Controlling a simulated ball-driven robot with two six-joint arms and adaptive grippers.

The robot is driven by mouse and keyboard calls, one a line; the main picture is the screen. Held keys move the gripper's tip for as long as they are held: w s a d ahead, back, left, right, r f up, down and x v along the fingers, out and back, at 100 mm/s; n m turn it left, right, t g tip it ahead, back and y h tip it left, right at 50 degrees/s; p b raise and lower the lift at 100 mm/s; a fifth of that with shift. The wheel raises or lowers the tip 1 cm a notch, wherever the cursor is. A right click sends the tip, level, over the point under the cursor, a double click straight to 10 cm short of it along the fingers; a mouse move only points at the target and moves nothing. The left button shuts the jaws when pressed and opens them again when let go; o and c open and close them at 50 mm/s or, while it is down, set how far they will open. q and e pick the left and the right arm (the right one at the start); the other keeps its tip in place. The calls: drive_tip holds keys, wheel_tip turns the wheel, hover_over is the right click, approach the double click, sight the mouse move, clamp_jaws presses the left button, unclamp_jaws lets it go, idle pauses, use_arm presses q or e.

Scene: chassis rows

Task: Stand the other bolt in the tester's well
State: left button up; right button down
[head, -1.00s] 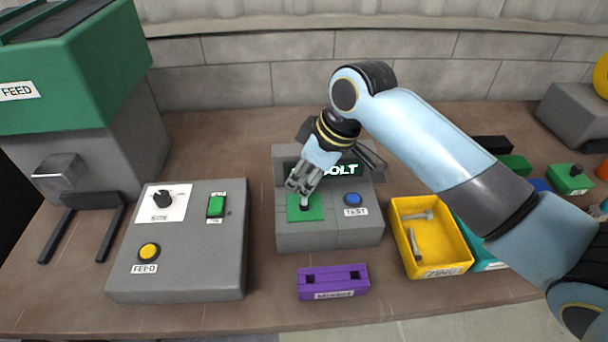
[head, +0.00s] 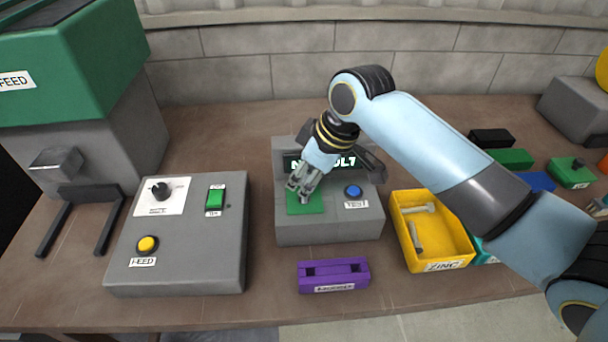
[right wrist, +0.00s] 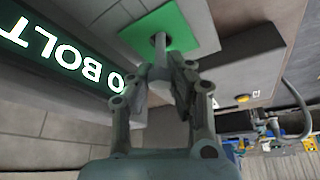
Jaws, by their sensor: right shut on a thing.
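The tester (head: 330,232) is a grey box with a green pad (head: 312,207), a blue TEST button (head: 353,191) and a lit display reading NO BOLT, partly covered by my arm. My right gripper (head: 303,192) is over the pad, shut on a grey bolt. In the right wrist view the gripper (right wrist: 165,76) holds the bolt (right wrist: 160,48), whose far end meets the green pad (right wrist: 185,28) around its middle. My left gripper is not in view.
A yellow ZINC bin (head: 458,265) with two bolts stands right of the tester. A purple two-slot holder (head: 334,284) lies in front. A grey feed panel (head: 190,262) with a yellow button is at left. Coloured blocks lie at the far right.

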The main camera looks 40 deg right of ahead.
drive_tip(key=shift+f+b, duration=0.4)
drive_tip(key=shift+f, duration=0.65)
drive_tip(key=c, duration=1.2)
unclamp_jaws()
drive_tip(key=shift+d+r, duration=0.1)
drive_tip(key=shift+r, duration=0.2)
drive_tip(key=v, duration=1.1)
drive_tip(key=shift+s+r, duration=0.2)
